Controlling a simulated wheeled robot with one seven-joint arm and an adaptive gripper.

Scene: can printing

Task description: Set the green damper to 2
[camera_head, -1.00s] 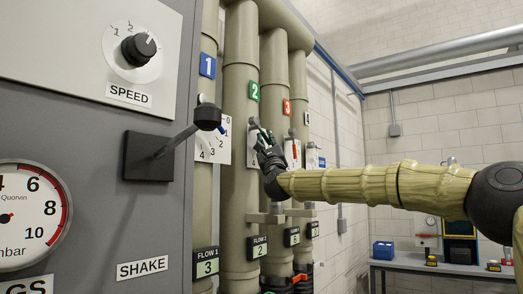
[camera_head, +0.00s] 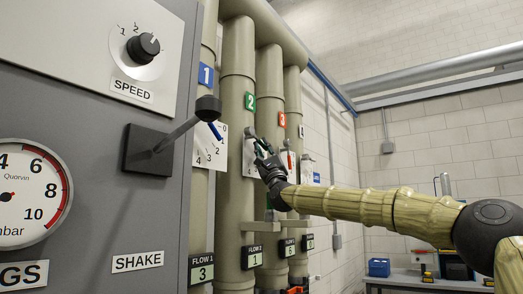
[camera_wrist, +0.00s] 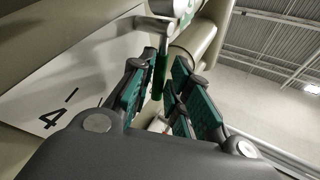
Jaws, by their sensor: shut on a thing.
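The green-handled damper is on the pipe with the green "2" label (camera_head: 250,101). Its handle (camera_wrist: 160,74) shows in the wrist view as a green lever hanging between my fingers from a grey metal arm. My gripper (camera_head: 262,150) is shut on this handle; its pads also show in the wrist view (camera_wrist: 157,92). The white scale plate (camera_wrist: 75,75) behind it shows a 4 with tick marks. In the head view my fingers cover most of that plate (camera_head: 248,160), so the exact lever setting is hard to read. The Flow 2 display (camera_head: 252,257) reads 1.
To the left, pipe "1" has a blue-handled damper (camera_head: 214,131). To the right, pipe "3" has a red-handled one (camera_head: 290,160). The shake lever (camera_head: 205,108) sticks out from the grey cabinet (camera_head: 100,165). A workbench (camera_head: 400,277) stands at the back right.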

